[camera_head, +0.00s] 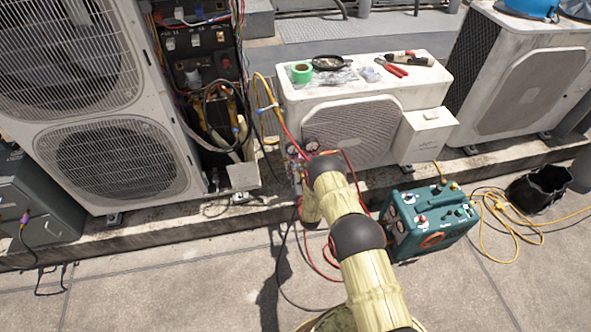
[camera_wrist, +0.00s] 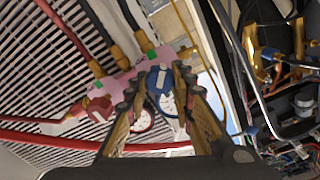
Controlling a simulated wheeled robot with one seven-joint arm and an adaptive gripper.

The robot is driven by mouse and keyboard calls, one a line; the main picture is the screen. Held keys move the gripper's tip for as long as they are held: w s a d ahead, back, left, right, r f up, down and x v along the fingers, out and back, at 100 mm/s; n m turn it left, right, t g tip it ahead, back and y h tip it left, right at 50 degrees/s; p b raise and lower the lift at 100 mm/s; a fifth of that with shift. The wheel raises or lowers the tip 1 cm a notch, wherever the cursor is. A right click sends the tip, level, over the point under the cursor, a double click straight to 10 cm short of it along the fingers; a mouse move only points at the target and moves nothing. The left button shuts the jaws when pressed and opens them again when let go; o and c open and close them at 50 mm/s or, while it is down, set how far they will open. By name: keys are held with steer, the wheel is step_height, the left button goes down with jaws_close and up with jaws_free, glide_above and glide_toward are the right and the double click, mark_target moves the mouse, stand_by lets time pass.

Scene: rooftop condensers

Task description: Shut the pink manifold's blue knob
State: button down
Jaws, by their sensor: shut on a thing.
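The pink manifold (camera_wrist: 122,78) hangs in front of the white condenser's grille, with hoses on its fittings; it also shows, small, in the head view (camera_head: 295,167), partly behind my arm. Its blue knob (camera_wrist: 158,76) sits between the fingertips of my gripper (camera_wrist: 155,84) in the wrist view. My gripper is shut on the blue knob, one finger on each side. A red knob (camera_wrist: 98,109) is on the manifold's other end, left of the fingers. Two round gauges (camera_wrist: 168,103) show between and behind the fingers. In the head view my arm hides the gripper and the blue knob.
Red hoses (camera_head: 310,240) loop close around my arm. A teal machine (camera_head: 432,228) stands on the ground to the right, with a yellow cord (camera_head: 500,215) and a black bucket (camera_head: 538,188) beyond. An open unit with wiring (camera_head: 205,70) is at the left. Tools (camera_head: 393,70) lie on the condenser.

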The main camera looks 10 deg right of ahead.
steer(key=m, duration=0.7)
steer(key=shift+d, duration=0.1)
steer(key=m, duration=0.6)
steer(key=shift+f+m, duration=0.15)
steer(key=shift+m, duration=0.25)
steer(key=m, duration=0.3)
steer(key=shift+f+m, duration=0.1)
steer(key=shift+m, duration=0.2)
steer(key=m, duration=0.3)
steer(key=shift+m, duration=0.3)
steer(key=m, duration=0.6)
steer(key=shift+f, duration=0.15)
steer(key=shift+m, duration=0.4)
steer(key=c, duration=1.5)
jaws_free()
